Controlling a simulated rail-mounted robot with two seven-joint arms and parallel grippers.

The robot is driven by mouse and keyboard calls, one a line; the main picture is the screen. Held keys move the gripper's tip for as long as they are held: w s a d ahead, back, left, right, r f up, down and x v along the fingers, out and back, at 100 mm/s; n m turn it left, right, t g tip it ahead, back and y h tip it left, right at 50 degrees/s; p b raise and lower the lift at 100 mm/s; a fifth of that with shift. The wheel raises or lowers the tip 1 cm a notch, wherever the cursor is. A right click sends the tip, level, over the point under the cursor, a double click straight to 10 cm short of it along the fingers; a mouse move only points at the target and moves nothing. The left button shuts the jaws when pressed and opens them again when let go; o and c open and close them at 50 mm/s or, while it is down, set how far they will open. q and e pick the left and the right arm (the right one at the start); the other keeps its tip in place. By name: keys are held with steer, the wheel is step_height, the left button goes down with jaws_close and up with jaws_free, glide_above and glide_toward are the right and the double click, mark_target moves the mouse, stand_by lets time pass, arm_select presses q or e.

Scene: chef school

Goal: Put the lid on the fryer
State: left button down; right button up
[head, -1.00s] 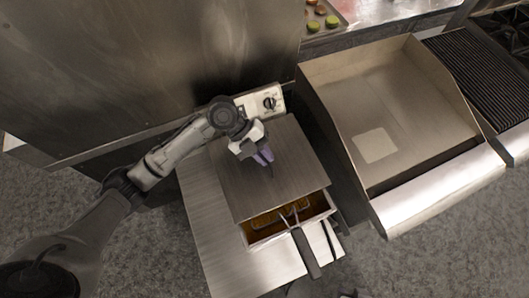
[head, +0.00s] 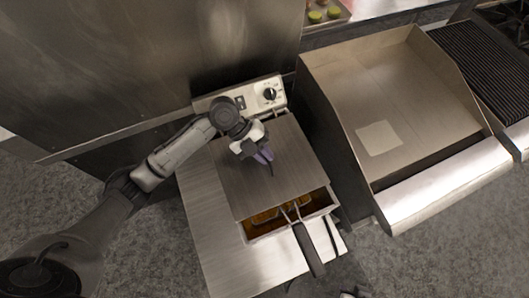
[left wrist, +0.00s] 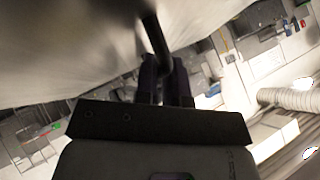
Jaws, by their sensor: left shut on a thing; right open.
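The lid (head: 292,160) is a flat brushed-steel plate over the back and middle of the fryer (head: 258,96). The fryer's front opening is uncovered and shows a wire basket (head: 268,217) with golden food. My left gripper (head: 264,156) is shut on the lid's thin dark handle, above the middle of the lid. The left wrist view shows the dark handle (left wrist: 153,35) between the fingers. Whether the lid touches the fryer's rim cannot be told. My right gripper does not show clearly in any view.
The basket's dark handle (head: 308,250) sticks out past the fryer's front. A steel griddle (head: 420,110) with raised walls stands to the right, with a ribbed grill (head: 475,75) beyond. A steel wall panel (head: 100,70) rises at the back left. Grey floor is open in front.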

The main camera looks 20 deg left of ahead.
arm_select(q)
steer(key=shift+f+b, duration=0.4)
steer(key=c, duration=1.2)
jaws_free()
steer(key=shift+o, duration=0.4)
steer(key=shift+f, duration=0.1)
steer(key=shift+a, duration=0.1)
steer(key=v, duration=1.4)
steer(key=shift+s, duration=0.1)
